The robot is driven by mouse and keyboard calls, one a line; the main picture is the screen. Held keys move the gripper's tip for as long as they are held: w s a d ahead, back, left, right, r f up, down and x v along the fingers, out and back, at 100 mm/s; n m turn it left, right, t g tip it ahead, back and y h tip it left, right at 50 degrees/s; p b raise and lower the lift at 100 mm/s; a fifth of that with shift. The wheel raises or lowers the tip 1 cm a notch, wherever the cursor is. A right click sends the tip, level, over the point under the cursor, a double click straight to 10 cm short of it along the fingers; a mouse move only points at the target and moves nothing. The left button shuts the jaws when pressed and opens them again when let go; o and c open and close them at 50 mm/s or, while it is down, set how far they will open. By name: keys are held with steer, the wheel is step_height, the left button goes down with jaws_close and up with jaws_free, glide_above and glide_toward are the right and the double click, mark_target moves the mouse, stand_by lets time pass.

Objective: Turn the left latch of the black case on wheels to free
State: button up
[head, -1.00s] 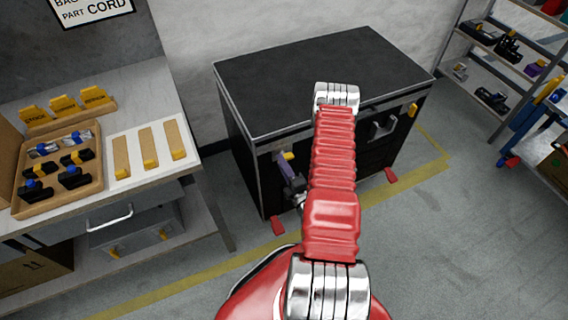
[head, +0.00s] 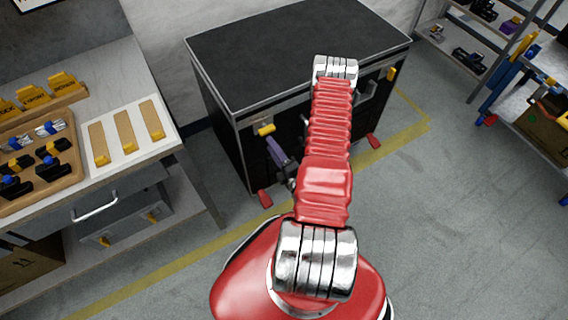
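The black case (head: 290,50) with metal edges stands on the floor in the middle of the head view. Its left latch (head: 266,129) is a yellow handle on a pale plate near the top left of the front face. The handle lies about level. The case's right latch (head: 391,74) is also yellow and stands more upright. My gripper (head: 277,150) is just below and right of the left latch, with a small gap showing. My red arm hides part of the gripper and the middle of the front face. Whether the fingers are open cannot be told.
Red feet (head: 265,199) stick out at the case's base, inside a yellow floor line (head: 170,262). A workbench (head: 130,75) with trays is at left. Shelving (head: 465,45) and a blue cart (head: 510,85) are at right. The floor at front right is clear.

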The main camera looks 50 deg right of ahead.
steer(key=v, duration=0.8)
stand_by(0.9)
